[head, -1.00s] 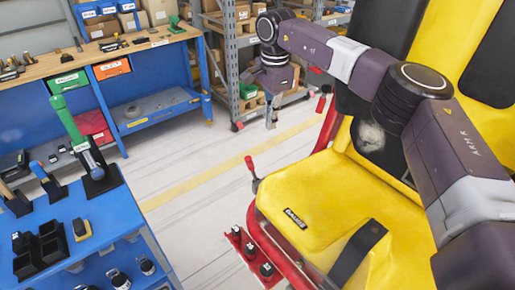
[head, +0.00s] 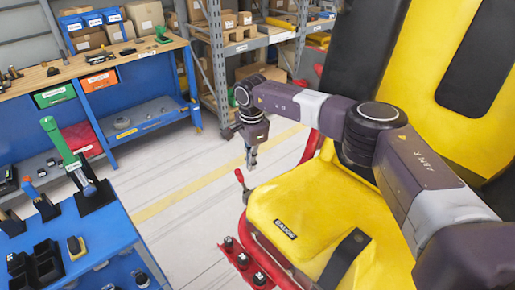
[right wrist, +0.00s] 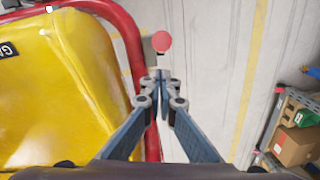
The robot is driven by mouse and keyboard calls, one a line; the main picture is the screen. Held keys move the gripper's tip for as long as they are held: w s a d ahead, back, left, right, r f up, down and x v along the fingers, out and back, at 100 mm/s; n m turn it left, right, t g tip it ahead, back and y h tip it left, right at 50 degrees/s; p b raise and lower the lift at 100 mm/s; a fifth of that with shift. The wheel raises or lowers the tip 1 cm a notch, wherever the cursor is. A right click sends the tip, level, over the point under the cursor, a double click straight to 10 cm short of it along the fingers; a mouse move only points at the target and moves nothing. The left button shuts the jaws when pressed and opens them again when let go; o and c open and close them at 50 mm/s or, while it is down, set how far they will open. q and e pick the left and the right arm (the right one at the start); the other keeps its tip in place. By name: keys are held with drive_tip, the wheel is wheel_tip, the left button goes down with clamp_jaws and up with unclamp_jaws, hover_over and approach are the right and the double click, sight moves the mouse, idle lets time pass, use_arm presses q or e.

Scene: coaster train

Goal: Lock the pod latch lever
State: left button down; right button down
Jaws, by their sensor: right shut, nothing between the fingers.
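The latch lever (head: 241,182) has a red handle on a dark base. It stands up at the left edge of the yellow pod seat (head: 300,205). In the right wrist view, its red round end (right wrist: 161,41) shows just beyond my fingertips. My right gripper (head: 251,164) points down, shut and empty, close beside the lever's top in the head view. Its closed fingers also show in the right wrist view (right wrist: 160,76). I cannot tell whether the fingertips touch the lever. My left gripper is not in view.
The pod's red frame (right wrist: 137,50) runs beside the lever. A red rack with several dark pieces (head: 243,262) is at the seat's front left. A blue cart (head: 105,225) stands at left, a workbench (head: 120,58) behind. The floor between is clear.

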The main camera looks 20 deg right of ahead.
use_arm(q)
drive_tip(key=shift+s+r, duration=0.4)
use_arm(e)
drive_tip(key=shift+s+a+f, duration=0.1)
drive_tip(key=shift+a+f, duration=0.05)
drive_tip(key=shift+a, duration=0.25)
drive_tip(key=shift+s+a+f, duration=0.1)
drive_tip(key=shift+a, duration=0.3)
drive_tip(key=shift+a, duration=0.1)
